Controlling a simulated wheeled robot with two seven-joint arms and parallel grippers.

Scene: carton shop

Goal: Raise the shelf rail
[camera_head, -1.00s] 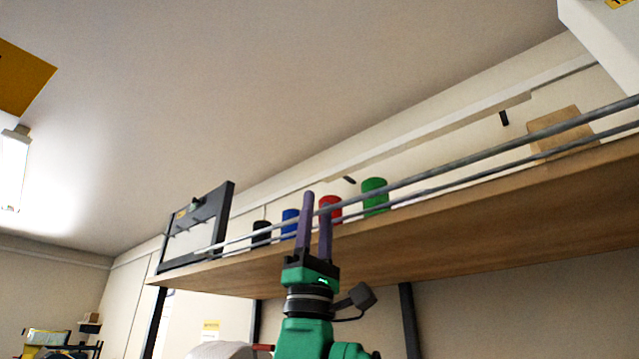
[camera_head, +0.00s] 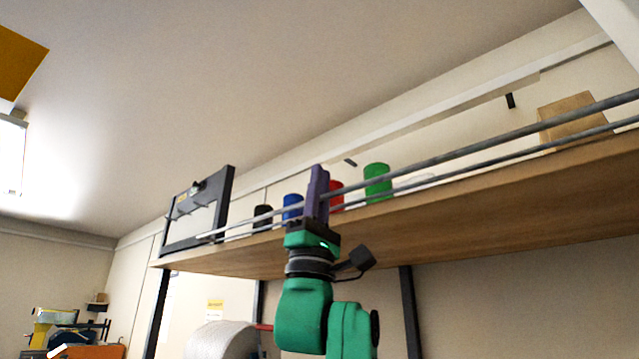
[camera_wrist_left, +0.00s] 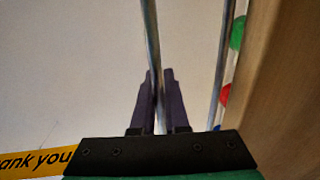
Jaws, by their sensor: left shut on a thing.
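The shelf rail (camera_head: 470,158) is a pair of thin grey metal bars running along the front edge of the wooden shelf. My left gripper (camera_head: 317,190), with purple fingers, reaches up from below and is shut on the rail near the middle of its length. In the left wrist view the fingers (camera_wrist_left: 159,98) close on either side of one bar of the rail (camera_wrist_left: 152,45), and the other bar (camera_wrist_left: 222,60) runs apart to the right. The fingers hide a short stretch of the rail. My right gripper is not in view.
On the wooden shelf (camera_head: 500,200) stand black (camera_head: 262,217), blue (camera_head: 292,206), red (camera_head: 336,193) and green (camera_head: 377,181) cylinders behind the rail. A cardboard box (camera_head: 566,120) stands farther right. A dark frame (camera_head: 226,205) stands at the shelf's left end.

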